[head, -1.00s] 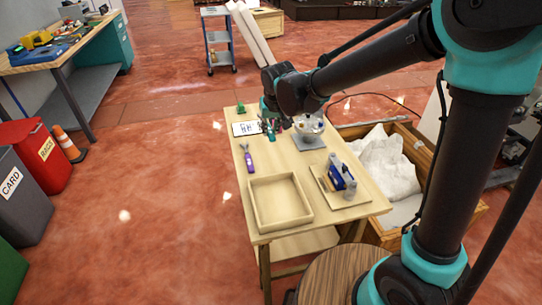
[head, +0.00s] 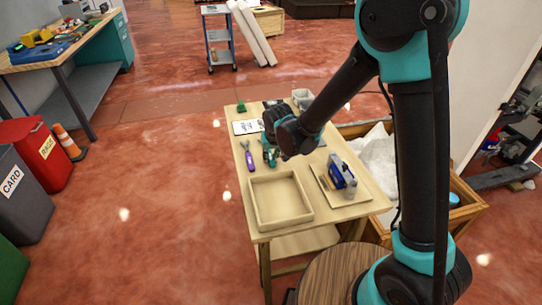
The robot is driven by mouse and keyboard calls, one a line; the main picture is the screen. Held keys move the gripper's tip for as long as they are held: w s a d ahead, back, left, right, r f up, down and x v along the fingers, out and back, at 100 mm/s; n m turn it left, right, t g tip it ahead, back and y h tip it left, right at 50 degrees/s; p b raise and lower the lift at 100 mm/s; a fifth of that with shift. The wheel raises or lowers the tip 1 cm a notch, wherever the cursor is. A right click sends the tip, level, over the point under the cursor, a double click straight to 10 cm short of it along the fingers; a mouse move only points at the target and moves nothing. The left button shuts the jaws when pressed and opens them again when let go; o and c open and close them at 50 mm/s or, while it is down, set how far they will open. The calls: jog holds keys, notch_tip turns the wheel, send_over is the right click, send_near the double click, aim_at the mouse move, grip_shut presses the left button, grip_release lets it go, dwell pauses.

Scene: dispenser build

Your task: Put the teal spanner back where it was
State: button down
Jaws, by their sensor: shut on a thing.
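My gripper (head: 270,154) is over the left part of the wooden table, a little above the back edge of the empty tray. It is shut on a small teal thing (head: 272,159), which looks like the teal spanner. Gripper and spanner are small and close in colour, so the exact hold is unclear. A purple-handled tool (head: 250,160) lies on the table just left of my gripper. A white card with black marks (head: 245,127) lies behind it, near the table's left edge.
The shallow wooden tray (head: 254,205) stands empty at the front. A board with a blue device (head: 342,175) is at the right. A small green thing (head: 241,107) and a grey container (head: 302,95) stand at the back. My arm hides the table's middle.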

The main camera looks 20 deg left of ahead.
jog(key=shift+f, duration=0.15)
jog(key=c, duration=1.4)
grip_release()
jog(key=v, duration=1.2)
jog(key=shift+r, duration=0.25)
jog(key=shift+w, duration=0.1)
